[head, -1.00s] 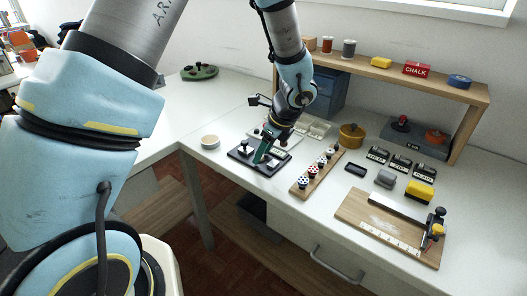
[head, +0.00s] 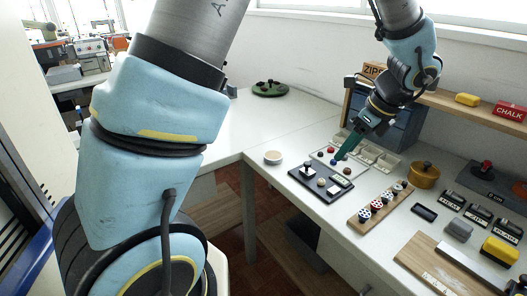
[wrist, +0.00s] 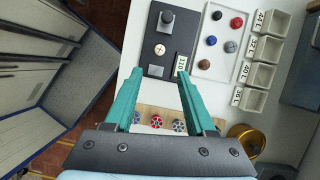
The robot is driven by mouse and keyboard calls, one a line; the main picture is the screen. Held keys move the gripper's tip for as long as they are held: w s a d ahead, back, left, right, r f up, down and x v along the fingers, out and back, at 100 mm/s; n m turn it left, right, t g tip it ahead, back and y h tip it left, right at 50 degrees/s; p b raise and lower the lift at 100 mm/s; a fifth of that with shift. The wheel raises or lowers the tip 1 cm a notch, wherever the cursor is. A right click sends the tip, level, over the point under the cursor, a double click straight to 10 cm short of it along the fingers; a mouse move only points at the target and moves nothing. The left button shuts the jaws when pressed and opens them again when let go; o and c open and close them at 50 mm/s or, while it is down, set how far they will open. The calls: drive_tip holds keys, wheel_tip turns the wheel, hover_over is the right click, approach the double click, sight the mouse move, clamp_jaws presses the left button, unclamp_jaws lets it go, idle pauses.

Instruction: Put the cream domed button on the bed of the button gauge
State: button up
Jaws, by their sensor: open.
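The button gauge (head: 306,187) is a black plate with an upright dark post, a small pale block and a display; it also shows in the wrist view (wrist: 152,28). The cream button (wrist: 160,49) lies on the gauge between the post and the pale block. It looks small and tan in the head view (head: 321,182). My gripper (wrist: 159,74) is open and empty, its teal fingers apart above the gauge's near end in the wrist view. In the head view my gripper (head: 341,156) hangs near the button tray, behind the gauge.
A white tray (wrist: 203,65) holds blue, red, black and brown buttons beside the gauge. Labelled bins (wrist: 262,75) stand beyond it. A wooden rack (head: 379,207) with spotted knobs and a brass pot (head: 425,176) stand to the right. A round pale disc (head: 273,157) lies left.

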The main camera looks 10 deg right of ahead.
drive_tip(key=a+n+g+h, duration=0.2)
drive_tip(key=a+n, duration=2.5)
drive_tip(key=a, duration=0.6)
drive_tip(key=shift+w+a+f+n+h, duration=0.25)
drive_tip(key=shift+f+n+h, duration=0.05)
drive_tip(key=shift+n+h, duration=0.1)
drive_tip(key=shift+c, duration=0.2)
